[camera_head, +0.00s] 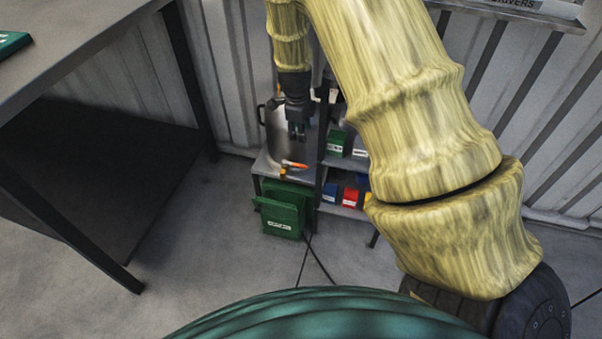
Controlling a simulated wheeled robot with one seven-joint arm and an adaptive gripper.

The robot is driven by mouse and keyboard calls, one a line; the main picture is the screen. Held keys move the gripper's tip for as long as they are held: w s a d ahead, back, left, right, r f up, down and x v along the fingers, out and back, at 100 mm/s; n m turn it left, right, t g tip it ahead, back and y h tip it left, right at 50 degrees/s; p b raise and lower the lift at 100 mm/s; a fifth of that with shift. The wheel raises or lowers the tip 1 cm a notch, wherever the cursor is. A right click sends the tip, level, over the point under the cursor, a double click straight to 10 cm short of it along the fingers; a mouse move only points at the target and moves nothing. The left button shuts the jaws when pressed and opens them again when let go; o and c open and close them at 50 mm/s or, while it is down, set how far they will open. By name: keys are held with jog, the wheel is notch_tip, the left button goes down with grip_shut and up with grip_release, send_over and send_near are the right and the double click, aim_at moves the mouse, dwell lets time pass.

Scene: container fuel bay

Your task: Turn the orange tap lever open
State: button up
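The orange tap lever (295,165) is on the tap at the lower front of a silver metal urn (285,148). The urn stands on a low shelf. My gripper (297,135) is dark and points down in front of the urn, above the lever in the picture. A gap shows between gripper and lever, and I see no contact. Its fingers are small here, and they look slightly apart with nothing between them. My arm hides part of the urn's upper body.
A green box (284,212) stands below the tap. Shelves to the right hold a green bin (336,143), a red bin (350,197) and a blue bin (330,192). A dark workbench (70,45) fills the left. A corrugated wall (232,75) stands behind. Grey floor (200,250) is open in front.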

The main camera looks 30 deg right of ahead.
jog(key=b, duration=0.6)
send_near(302, 165)
jog(key=f+b, duration=0.1)
jog(key=f, duration=0.1)
jog(key=w+f+b, duration=0.1)
jog(key=f, duration=0.2)
jog(key=d+f+b, duration=0.1)
jog(key=f, duration=0.2)
jog(key=shift+w+d+f+b, duration=0.1)
jog(key=shift+w+f+b, duration=0.05)
jog(key=shift+f+b, duration=0.15)
jog(key=shift+c, duration=0.3)
grip_shut()
